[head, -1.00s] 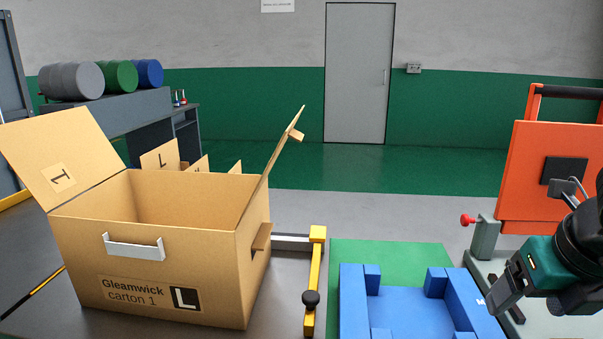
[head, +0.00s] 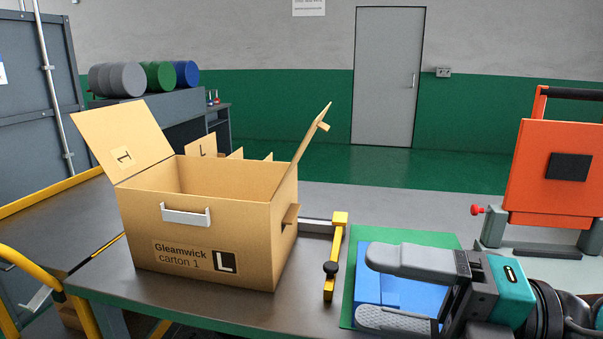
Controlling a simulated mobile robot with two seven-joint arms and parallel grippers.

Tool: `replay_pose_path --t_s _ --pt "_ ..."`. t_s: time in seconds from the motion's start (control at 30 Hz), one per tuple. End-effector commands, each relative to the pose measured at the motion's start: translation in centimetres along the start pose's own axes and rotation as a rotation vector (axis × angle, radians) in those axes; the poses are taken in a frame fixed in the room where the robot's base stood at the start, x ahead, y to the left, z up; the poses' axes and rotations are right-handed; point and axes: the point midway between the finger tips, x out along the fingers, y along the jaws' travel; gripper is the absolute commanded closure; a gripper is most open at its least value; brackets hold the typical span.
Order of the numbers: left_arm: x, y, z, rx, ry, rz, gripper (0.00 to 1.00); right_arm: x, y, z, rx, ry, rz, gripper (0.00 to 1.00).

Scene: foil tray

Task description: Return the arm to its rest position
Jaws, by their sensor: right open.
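My right gripper (head: 385,290) is in the lower right of the head view. It points left, with its two grey fingers apart and nothing between them. My left gripper is not in view.
An orange panel (head: 552,190) stands behind the gripper at the right.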

Motion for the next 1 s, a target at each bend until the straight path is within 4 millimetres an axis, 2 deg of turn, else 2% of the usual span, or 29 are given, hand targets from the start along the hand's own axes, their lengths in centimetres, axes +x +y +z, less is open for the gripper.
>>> replay_pose_path --t_s 0.03,0.13,0.2,0.27,0.37,0.47,0.5,0.57,0.6,0.7,0.8,1.0 --pt "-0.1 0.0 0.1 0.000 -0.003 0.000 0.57 0.1 1.2 0.8 0.073 -0.071 0.125 0.21" --pt "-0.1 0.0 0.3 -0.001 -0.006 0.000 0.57 -0.9 2.8 3.5 0.217 -0.248 0.333 0.21" --pt "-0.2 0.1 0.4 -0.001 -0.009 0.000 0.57 -2.2 2.8 5.7 0.330 -0.395 0.449 0.21" --pt "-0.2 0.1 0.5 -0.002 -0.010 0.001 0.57 -3.8 1.9 7.6 0.432 -0.532 0.525 0.21" --pt "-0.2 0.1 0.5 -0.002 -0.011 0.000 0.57 -6.7 -1.3 10.1 0.617 -0.778 0.603 0.21" --pt "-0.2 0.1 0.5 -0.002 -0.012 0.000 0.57 -9.6 -6.3 11.2 0.820 -1.033 0.613 0.21" --pt "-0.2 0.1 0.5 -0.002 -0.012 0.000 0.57 -10.8 -8.6 11.2 0.904 -1.135 0.598 0.21" --pt "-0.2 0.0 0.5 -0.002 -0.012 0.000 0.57 -12.3 -12.3 10.4 1.034 -1.281 0.554 0.21" --pt "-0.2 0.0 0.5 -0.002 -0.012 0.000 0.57 -13.2 -14.8 9.5 1.121 -1.373 0.512 0.21" --pt "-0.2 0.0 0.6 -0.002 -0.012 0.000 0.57 -14.6 -20.1 6.3 1.316 -1.554 0.380 0.21" --pt "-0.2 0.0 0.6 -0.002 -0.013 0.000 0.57 -15.2 -23.7 2.9 1.468 -1.672 0.245 0.21" --pt "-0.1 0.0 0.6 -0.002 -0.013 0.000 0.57 -15.6 -27.9 -3.4 1.695 -1.800 -0.004 0.21"
